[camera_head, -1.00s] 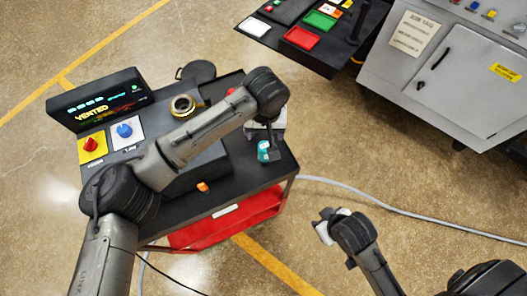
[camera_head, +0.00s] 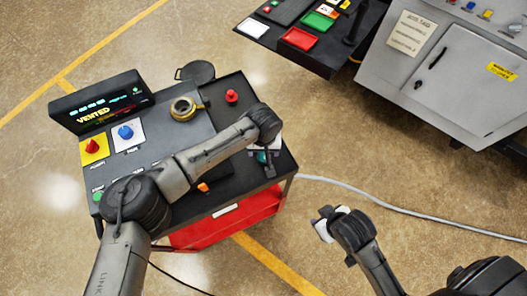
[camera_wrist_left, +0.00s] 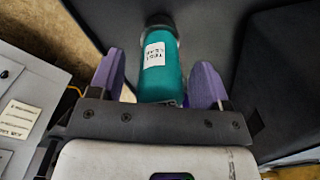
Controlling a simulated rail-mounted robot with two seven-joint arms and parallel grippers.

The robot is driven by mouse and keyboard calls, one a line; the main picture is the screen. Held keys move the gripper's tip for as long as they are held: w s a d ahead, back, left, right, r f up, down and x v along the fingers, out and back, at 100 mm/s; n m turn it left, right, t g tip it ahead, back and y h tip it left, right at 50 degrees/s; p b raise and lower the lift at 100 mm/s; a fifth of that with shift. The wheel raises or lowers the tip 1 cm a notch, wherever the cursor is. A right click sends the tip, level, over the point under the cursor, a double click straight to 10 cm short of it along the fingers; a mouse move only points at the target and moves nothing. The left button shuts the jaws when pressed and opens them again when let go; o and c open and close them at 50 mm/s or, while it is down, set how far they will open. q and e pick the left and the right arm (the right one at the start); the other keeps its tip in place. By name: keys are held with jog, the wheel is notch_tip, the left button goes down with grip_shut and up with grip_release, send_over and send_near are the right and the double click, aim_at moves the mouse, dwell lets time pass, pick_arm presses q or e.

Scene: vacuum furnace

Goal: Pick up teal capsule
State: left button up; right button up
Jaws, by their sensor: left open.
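The teal capsule (camera_wrist_left: 163,72), with a dark cap and a white label, lies between the two purple-padded fingers of my left gripper (camera_wrist_left: 158,80) in the left wrist view. The fingers are open, with a visible gap on each side of the capsule. In the head view, my left gripper (camera_head: 266,152) is over the right part of the black cart top, and only a bit of the teal capsule (camera_head: 262,157) shows beneath it. My right gripper (camera_head: 328,226) is over the floor, away from the cart; its fingers are not clear.
The cart (camera_head: 228,178) carries a display reading VENTED (camera_head: 98,104), red and blue knobs, a brass ring (camera_head: 183,108), a red knob (camera_head: 231,97) and an orange piece (camera_head: 203,187). A grey cabinet (camera_head: 440,75) stands at the upper right. Open floor lies between.

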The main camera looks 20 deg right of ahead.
pick_arm(q)
jog(key=shift+f, duration=0.3)
jog(key=c, duration=1.2)
jog(key=shift+r, duration=0.1)
